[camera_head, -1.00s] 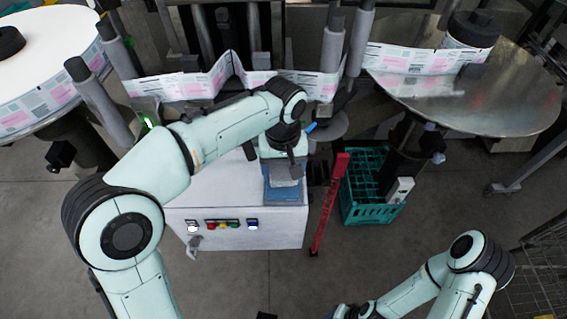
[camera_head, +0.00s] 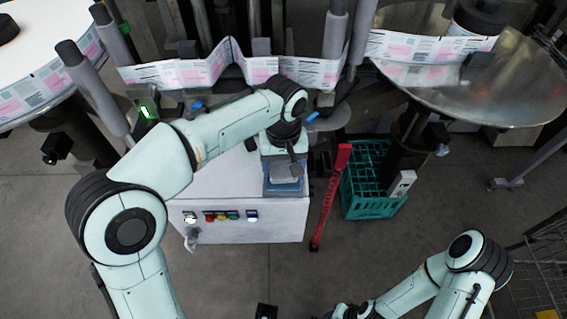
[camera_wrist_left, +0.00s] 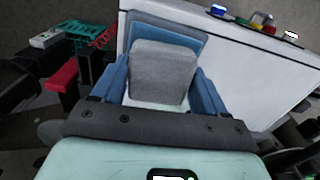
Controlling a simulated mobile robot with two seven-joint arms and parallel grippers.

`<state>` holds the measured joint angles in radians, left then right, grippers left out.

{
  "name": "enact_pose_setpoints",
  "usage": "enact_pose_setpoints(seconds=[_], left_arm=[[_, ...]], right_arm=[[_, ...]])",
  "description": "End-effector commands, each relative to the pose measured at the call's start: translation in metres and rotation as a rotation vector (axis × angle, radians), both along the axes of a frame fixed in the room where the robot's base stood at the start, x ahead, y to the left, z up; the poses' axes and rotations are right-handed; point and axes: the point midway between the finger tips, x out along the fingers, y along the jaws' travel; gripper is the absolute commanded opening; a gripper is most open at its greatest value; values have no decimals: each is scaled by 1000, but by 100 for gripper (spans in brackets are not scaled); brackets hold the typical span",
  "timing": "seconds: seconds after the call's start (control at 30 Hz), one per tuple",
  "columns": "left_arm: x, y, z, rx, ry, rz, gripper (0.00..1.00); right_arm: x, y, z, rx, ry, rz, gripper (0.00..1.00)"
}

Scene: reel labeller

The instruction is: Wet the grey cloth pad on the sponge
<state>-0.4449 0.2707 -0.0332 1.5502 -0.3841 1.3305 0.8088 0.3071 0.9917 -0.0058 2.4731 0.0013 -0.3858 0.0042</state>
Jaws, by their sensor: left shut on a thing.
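My left gripper (camera_wrist_left: 163,95) points down over the white cabinet, its two blue fingers on either side of the grey cloth pad (camera_wrist_left: 162,70), and is shut on it. The blue sponge (camera_wrist_left: 178,27) lies under and beyond the pad; its far part shows past the pad's edge. In the head view the sponge (camera_head: 284,187) shows as a blue strip below my left gripper (camera_head: 285,168). The pad overlaps the sponge in view; I cannot tell whether they touch.
The white cabinet (camera_head: 240,215) has coloured buttons on its front. A red post (camera_head: 330,195) and a green crate (camera_head: 375,205) stand to its right. The label web (camera_head: 190,74) and a metal reel disc (camera_head: 490,85) are behind. The floor in front is clear.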

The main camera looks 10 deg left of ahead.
Motion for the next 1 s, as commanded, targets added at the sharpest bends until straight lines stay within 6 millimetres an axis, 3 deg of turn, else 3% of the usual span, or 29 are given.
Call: enact_pose_setpoints(seconds=[1.0], left_arm=[[0,0,-11,0,0,0,49]], right_arm=[[-3,0,-6,0,3,0,43]])
